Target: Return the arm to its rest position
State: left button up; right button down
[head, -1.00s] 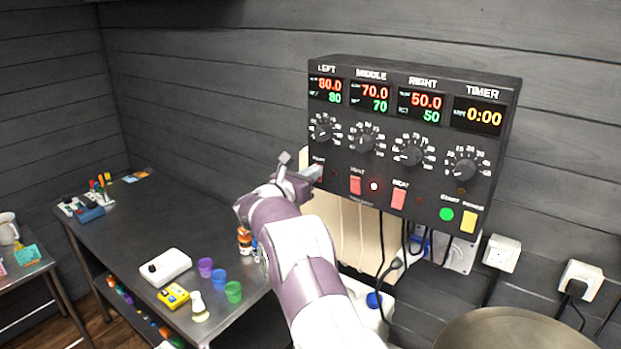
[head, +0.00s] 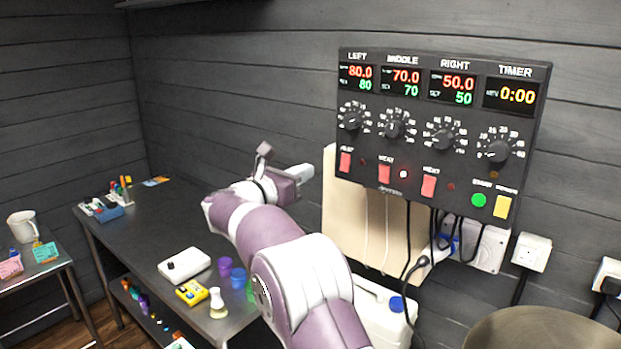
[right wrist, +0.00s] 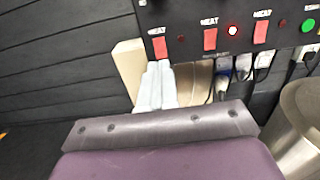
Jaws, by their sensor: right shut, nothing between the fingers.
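My right arm comes in from the bottom of the head view. Its gripper (head: 303,173) is shut and empty, in front of the wall to the left of the black control panel (head: 440,120). A clear gap lies between the fingertips and the panel's red heat switches. In the right wrist view the closed fingers (right wrist: 155,78) point toward the lower edge of the panel (right wrist: 200,22), below the left heat switch. The panel's displays read 80.0, 70.0 and 50.0 above 80, 70 and 50, and the timer reads 0:00. A lamp by the middle switch is lit. My left gripper does not show.
A dark bench (head: 140,235) holds a white device (head: 184,265), a yellow meter (head: 193,292) and coloured cups. Cables hang below the panel before a beige board (head: 342,215). A white jug (head: 380,312) and a round metal vessel (head: 530,330) stand at lower right.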

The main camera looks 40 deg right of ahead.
jog(key=w+a+f+n+t+y, duration=0.6)
jog(key=w+n+t, duration=0.2)
jog(key=n, duration=1.1)
jog(key=s+a+f+n+g+y, duration=0.1)
jog(key=s+a+f+n+y, duration=0.2)
jog(key=a+f+n+y, duration=0.75)
jog(key=s+a+f+n+g+y, duration=0.1)
jog(key=s+a+f+n+g, duration=0.45)
jog(key=s+f+n, duration=0.75)
jog(key=s+a+f+n+g, duration=0.1)
jog(key=s+n+g, duration=0.4)
jog(key=s, duration=1.4)
jog(key=n, duration=0.3)
jog(key=shift+s+a+f+b, duration=0.3)
jog(key=shift+f+b, duration=0.05)
